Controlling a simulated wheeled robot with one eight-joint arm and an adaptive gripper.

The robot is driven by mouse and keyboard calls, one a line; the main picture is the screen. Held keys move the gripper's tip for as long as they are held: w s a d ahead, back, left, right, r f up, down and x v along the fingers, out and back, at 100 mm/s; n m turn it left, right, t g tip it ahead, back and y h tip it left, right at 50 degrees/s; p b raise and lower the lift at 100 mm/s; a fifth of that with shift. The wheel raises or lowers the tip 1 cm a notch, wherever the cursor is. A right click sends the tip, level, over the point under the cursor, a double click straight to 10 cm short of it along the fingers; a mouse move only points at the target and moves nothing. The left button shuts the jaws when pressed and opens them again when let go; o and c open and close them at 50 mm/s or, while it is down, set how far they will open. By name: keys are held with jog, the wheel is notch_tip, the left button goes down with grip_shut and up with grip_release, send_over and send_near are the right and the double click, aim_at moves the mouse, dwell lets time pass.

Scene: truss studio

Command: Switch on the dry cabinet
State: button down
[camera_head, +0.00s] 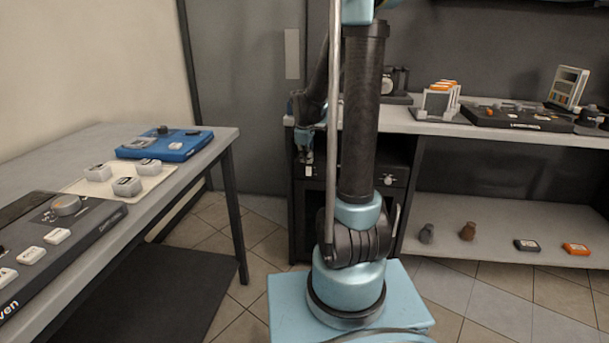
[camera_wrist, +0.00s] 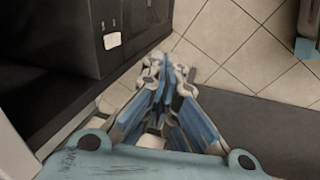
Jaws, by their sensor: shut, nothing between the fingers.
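The dry cabinet appears to be the dark box (camera_head: 300,215) under the left end of the back shelf, partly hidden behind my arm. A small white switch (camera_head: 308,171) sits on its front at upper left, and a round knob (camera_head: 388,180) at upper right. In the wrist view the dark cabinet front (camera_wrist: 75,35) fills the upper left, with the white switch (camera_wrist: 112,41) on it. My gripper (camera_wrist: 163,62) is shut and empty, to the right of and slightly below the switch in that view. In the head view my gripper (camera_head: 304,158) hangs just above the switch, partly dark and small.
A grey table (camera_head: 215,140) at left holds a blue device (camera_head: 165,145), a tray of grey-white pieces (camera_head: 150,182) and a dark control panel (camera_head: 90,220). The back shelf (camera_head: 420,127) carries several devices; its lower board (camera_head: 500,225) holds small items. Tiled floor lies between.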

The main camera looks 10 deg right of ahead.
aim_at(305, 171)
jog(key=w+a+f+n, duration=0.1)
jog(key=w+f+n, duration=0.1)
jog(key=w, duration=0.3)
jog(key=shift+w+f, duration=0.15)
jog(key=shift+f, duration=0.45)
jog(key=shift+f, duration=0.1)
jog(key=w+f, duration=0.2)
jog(key=f, duration=0.1)
jog(key=w+d+f, duration=0.1)
jog(key=w+f, duration=0.1)
jog(key=f, duration=0.1)
jog(key=w+d+f, duration=0.1)
jog(key=w+f, duration=0.1)
jog(key=f, duration=0.1)
jog(key=shift+f, duration=0.35)
jog(key=shift+w+d, duration=0.15)
jog(key=shift+w, duration=0.25)
